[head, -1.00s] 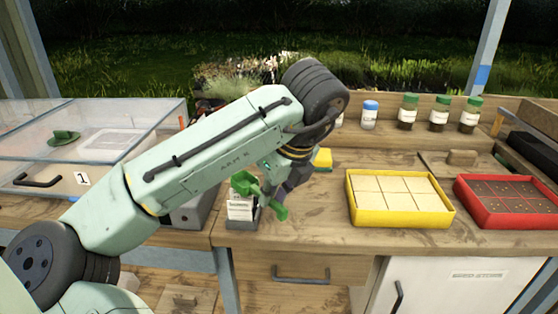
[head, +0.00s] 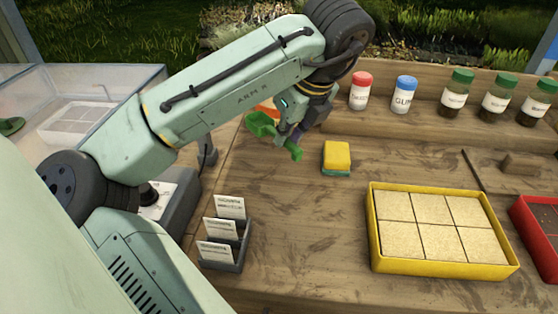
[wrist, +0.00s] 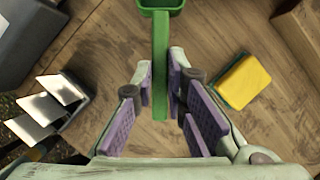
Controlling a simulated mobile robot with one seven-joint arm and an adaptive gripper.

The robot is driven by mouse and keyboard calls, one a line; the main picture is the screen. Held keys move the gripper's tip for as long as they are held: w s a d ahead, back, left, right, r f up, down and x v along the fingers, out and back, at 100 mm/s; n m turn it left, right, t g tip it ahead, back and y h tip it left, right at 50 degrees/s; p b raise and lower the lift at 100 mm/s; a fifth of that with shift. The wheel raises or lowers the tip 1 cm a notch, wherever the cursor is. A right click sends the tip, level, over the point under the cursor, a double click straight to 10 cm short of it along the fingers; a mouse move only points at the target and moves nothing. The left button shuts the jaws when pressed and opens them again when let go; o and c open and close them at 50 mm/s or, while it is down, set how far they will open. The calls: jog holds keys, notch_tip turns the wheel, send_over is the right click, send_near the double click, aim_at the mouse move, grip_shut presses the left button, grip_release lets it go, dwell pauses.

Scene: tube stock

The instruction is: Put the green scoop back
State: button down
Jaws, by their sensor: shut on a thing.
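The green scoop (head: 262,124) is held by its handle in my gripper (head: 291,136), above the wooden bench left of the yellow sponge. In the wrist view the scoop's handle (wrist: 160,65) stands between the purple finger pads of my gripper (wrist: 160,88), with the scoop's cup at the top edge. My gripper is shut on the handle. In the head view my arm hides part of the bench behind the scoop, where a bit of something orange (head: 266,109) shows.
A yellow sponge with a green underside (head: 337,156) lies right of my gripper. A grey card holder (head: 238,262) stands at the front left. A yellow tray (head: 374,236) of pale squares sits at right. Several lidded jars (head: 457,94) line the back.

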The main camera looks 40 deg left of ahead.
aim_at(298, 150)
jog(key=shift+w+a+f, duration=0.1)
jog(key=shift+f, duration=0.3)
jog(key=f, duration=0.4)
jog(key=shift+s, duration=0.2)
jog(key=shift+w+f+p, duration=0.1)
jog(key=shift+f+p, duration=0.35)
jog(key=shift+f, duration=2.1)
jog(key=shift+f, duration=0.1)
jog(key=c, duration=1.6)
grip_release()
jog(key=v, duration=1.2)
